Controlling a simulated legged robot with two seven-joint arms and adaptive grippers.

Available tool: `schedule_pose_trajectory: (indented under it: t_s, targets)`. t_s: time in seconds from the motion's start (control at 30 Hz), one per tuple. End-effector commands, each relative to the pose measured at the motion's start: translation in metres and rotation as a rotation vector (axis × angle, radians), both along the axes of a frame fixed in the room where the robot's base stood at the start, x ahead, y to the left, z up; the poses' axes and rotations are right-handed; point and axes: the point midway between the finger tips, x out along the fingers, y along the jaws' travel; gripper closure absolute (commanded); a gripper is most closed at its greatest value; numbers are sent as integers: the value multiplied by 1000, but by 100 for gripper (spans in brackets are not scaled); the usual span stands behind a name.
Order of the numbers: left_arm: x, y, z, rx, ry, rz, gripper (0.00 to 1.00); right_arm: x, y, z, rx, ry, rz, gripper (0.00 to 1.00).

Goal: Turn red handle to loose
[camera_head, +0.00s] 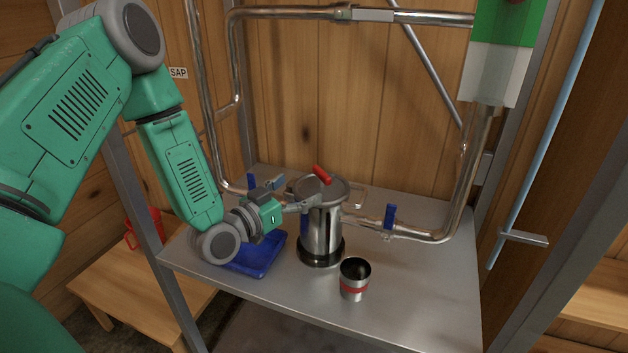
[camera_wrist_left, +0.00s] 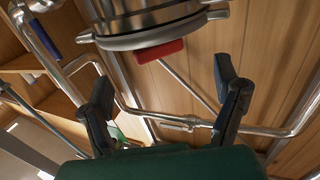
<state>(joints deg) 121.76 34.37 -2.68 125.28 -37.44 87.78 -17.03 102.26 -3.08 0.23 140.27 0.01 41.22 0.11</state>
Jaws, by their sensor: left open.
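My left gripper (camera_head: 306,200) reaches in from the left beside the canister, just below the lid. In the left wrist view my left gripper (camera_wrist_left: 165,84) has its two fingers wide apart with nothing between them. The red handle appears above the gap between the fingertips, apart from both. My right gripper is not in view.
A metal cup with a red band (camera_head: 354,280) stands in front of the canister. A blue tray (camera_head: 262,258) lies under my left wrist. Pipes with a blue valve handle (camera_head: 390,216) run at the right. Steel posts frame the table (camera_head: 420,290), whose front right is clear.

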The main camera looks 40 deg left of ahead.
Motion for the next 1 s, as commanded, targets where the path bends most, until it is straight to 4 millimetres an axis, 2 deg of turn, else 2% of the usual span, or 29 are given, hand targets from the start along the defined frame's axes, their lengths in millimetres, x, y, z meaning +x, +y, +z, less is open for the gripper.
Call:
schedule_pose_trajectory:
  t_s: [0.1, 0.23, 0.67, 0.77, 1.0]
  targets:
    - [-20, 3, -1, -2, 3, 0, 17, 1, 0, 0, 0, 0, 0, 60]
    - [-32, 4, 0, 0, 1, 0, 17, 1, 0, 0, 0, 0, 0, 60]
    - [-36, 6, 0, -1, -5, -6, 17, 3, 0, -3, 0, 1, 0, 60]
    - [-32, 10, 1, -9, -26, -52, 17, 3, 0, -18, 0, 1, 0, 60]
    - [-33, 36, 5, -14, -39, -265, 17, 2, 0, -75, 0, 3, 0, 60]
